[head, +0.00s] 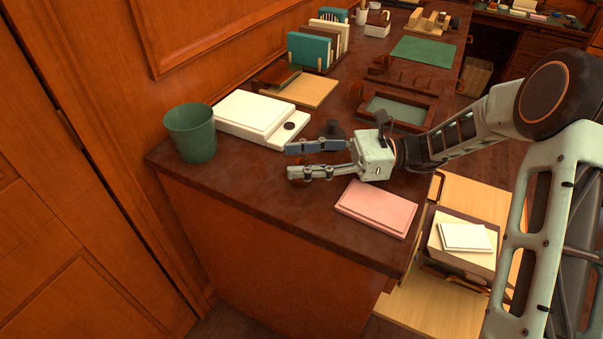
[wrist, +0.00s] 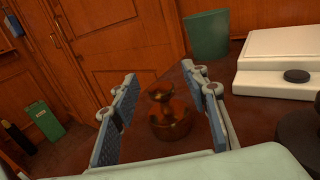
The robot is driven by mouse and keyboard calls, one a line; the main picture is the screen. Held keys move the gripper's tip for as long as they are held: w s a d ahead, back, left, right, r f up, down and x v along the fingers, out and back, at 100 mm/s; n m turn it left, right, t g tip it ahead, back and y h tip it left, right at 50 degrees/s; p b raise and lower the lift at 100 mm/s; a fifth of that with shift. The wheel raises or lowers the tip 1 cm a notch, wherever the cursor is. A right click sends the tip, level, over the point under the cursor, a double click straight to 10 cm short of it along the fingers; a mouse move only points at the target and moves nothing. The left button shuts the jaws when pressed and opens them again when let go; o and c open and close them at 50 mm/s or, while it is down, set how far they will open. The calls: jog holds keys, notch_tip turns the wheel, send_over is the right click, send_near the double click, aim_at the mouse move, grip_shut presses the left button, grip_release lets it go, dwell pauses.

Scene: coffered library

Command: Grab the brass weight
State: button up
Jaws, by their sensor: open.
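The brass weight (wrist: 171,122) is a round, dark golden-brown piece with a knob on top. It stands upright on the dark desk top (head: 250,183). In the wrist view it appears between the two fingers of my gripper (wrist: 158,75), nearer the right finger, with a gap to each pad. In the head view my gripper (head: 289,160) is low over the desk near its front left, fingers pointing left. The fingers hide most of the weight there. The gripper is open and holds nothing.
A green cup (head: 190,134) and a white scale (head: 257,118) stand beyond the fingers. A dark object (head: 334,130) is close behind the gripper. A pink pad (head: 377,208) lies in front. A wooden tray (head: 399,110) and upright books (head: 310,51) are farther back. An open drawer (head: 440,300) is below right.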

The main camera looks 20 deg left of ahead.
jog(key=shift+c, duration=0.7)
grip_shut()
